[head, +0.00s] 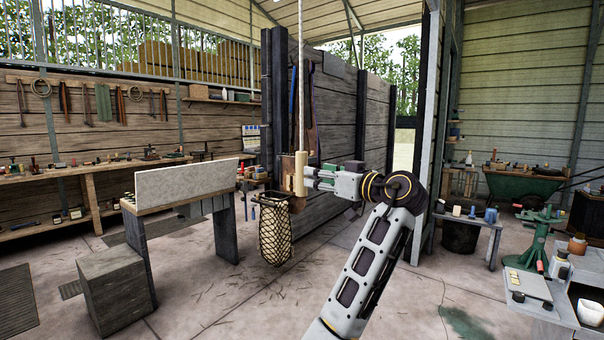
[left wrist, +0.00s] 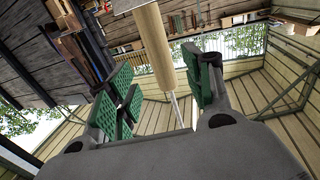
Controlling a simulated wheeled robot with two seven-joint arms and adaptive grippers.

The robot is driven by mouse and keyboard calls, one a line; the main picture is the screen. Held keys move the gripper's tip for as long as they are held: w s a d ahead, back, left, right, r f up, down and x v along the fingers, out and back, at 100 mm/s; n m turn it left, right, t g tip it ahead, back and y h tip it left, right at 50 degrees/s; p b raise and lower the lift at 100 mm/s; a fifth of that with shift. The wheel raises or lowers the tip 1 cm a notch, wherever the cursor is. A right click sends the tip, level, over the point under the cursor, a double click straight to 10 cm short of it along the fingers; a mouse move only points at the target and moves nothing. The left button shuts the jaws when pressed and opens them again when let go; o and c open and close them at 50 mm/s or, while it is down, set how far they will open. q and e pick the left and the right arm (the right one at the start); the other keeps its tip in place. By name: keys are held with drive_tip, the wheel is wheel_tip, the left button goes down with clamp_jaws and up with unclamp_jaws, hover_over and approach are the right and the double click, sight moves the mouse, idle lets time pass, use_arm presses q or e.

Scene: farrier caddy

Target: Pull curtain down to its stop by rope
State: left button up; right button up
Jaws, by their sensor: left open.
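A pale rope (head: 301,75) hangs straight down from above the head view's top edge. A light wooden cylindrical handle (head: 300,174) is at its lower end, upright. My left gripper (head: 312,177), with green finger pads, is at the handle's right side. In the left wrist view the handle (left wrist: 152,45) appears between the two spread fingers, with the rope (left wrist: 177,108) running from its end. The gripper is open; I cannot tell whether a pad touches the handle. I cannot make out a curtain in either view. My right gripper is not in view.
A dark wooden partition (head: 338,105) is behind. A green stand (head: 535,240) and side table are at right. The floor between is mostly clear.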

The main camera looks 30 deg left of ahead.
sight(302, 171)
use_arm(q)
drive_tip(key=shift+x, duration=3.9)
clamp_jaws()
